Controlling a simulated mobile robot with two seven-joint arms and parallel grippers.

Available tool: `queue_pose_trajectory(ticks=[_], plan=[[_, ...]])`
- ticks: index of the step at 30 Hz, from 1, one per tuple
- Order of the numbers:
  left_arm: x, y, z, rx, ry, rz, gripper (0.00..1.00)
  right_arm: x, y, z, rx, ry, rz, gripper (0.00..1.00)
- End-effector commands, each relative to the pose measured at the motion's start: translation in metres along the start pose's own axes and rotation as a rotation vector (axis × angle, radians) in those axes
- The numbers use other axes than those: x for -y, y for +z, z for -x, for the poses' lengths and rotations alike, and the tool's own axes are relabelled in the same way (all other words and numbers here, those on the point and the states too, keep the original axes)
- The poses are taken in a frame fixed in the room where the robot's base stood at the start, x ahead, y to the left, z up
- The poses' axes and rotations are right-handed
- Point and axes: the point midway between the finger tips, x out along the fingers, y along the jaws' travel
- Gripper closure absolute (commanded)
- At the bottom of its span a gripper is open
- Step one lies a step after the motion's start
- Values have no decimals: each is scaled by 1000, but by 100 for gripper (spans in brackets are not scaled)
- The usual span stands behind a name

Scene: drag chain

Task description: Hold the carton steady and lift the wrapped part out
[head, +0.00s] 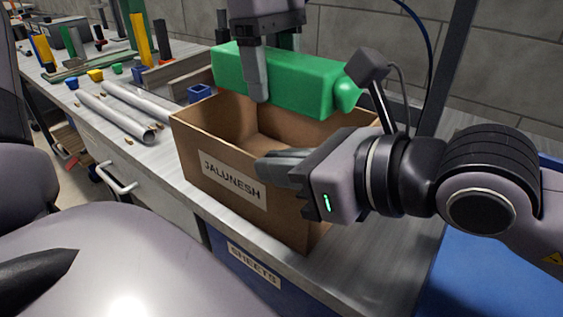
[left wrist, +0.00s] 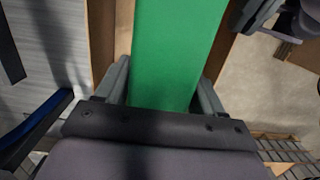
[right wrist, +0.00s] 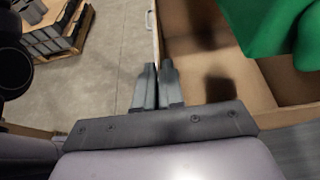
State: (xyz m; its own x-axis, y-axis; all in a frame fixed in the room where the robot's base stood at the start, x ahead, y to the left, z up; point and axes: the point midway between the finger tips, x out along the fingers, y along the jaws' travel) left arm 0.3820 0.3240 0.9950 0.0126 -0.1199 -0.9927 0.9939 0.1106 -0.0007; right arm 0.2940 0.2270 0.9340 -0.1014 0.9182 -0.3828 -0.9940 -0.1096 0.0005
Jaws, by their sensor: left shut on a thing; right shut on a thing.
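The wrapped part (head: 305,83), a long green block with a knobbed right end, is above the open cardboard carton (head: 222,172). My left gripper (head: 268,72) is shut across its sides from above; the left wrist view shows the green part (left wrist: 176,55) between both fingers (left wrist: 160,85). The carton stands upright on the bench, its front labelled "JALUNESH". My right gripper (head: 268,164) is shut on the carton's near wall; the right wrist view shows its fingers (right wrist: 157,85) closed on that wall, with the carton interior (right wrist: 205,75) beside them. The part hides some of the carton's far rim.
The metal bench (head: 345,275) has a front edge close to the carton. Metal tubes (head: 120,118), a blue square piece (head: 200,93) and small coloured blocks (head: 95,75) lie to the left. A grey upright post (head: 450,65) stands behind right.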

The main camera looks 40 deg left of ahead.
Motion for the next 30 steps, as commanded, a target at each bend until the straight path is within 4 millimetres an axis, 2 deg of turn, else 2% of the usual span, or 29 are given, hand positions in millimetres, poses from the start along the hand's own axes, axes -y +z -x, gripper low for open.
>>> queue_pose_trajectory(ticks=[14,15,17,26,30], plan=[[0,0,1,1,2,0,78,0,0,0,0,0,0,100],[0,0,1,1,2,0,78,0,0,0,0,0,0,82],[0,0,1,1,2,0,78,0,0,0,0,0,0,63],[0,0,1,1,2,0,78,0,0,1,0,0,0,62],[0,0,1,1,2,0,78,1,0,10,0,-1,0,62]])
